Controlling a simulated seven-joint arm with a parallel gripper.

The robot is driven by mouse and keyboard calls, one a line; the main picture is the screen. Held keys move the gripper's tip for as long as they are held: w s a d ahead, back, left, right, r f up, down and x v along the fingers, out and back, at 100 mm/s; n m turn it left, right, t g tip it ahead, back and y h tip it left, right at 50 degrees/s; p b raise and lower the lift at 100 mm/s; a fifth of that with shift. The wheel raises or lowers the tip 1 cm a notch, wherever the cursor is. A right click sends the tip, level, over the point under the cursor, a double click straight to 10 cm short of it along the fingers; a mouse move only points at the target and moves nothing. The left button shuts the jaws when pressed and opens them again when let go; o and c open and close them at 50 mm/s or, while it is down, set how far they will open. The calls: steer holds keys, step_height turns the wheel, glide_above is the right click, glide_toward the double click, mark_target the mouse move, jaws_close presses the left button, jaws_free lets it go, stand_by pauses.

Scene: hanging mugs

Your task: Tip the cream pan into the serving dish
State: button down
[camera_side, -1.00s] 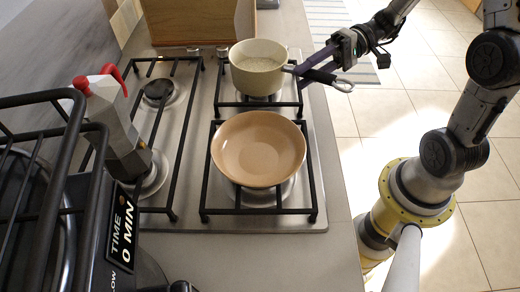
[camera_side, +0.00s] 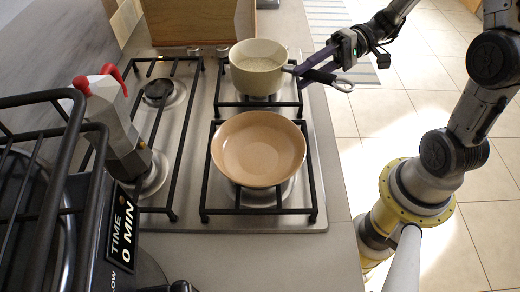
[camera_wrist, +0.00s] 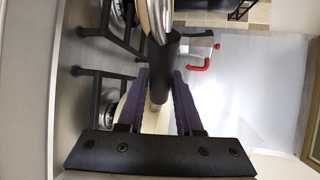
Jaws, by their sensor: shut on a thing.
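The cream pan (camera_side: 258,76) sits upright on the back right burner grate in the side view, with pale contents inside. Its dark handle (camera_side: 319,75) points right and ends in a metal loop. My gripper (camera_side: 308,66) is at the handle, with its purple fingers shut on it. In the wrist view the dark handle (camera_wrist: 163,68) runs between the two fingers; the pan body is mostly hidden there. The serving dish (camera_side: 258,150), a tan round shallow bowl, rests on the front right grate, just in front of the pan. Its inside looks empty.
A moka pot (camera_side: 113,125) with a red handle stands on the left of the stove. A dark wire rack (camera_side: 62,150) and a black timer appliance (camera_side: 122,235) fill the lower left. A wooden board (camera_side: 203,22) stands behind. The counter right of the stove is clear.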

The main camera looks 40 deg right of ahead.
steer(key=shift+r, duration=0.2)
steer(key=shift+r, duration=2.4)
steer(key=c, duration=1.2)
jaws_free()
steer(key=shift+c, duration=0.2)
jaws_close()
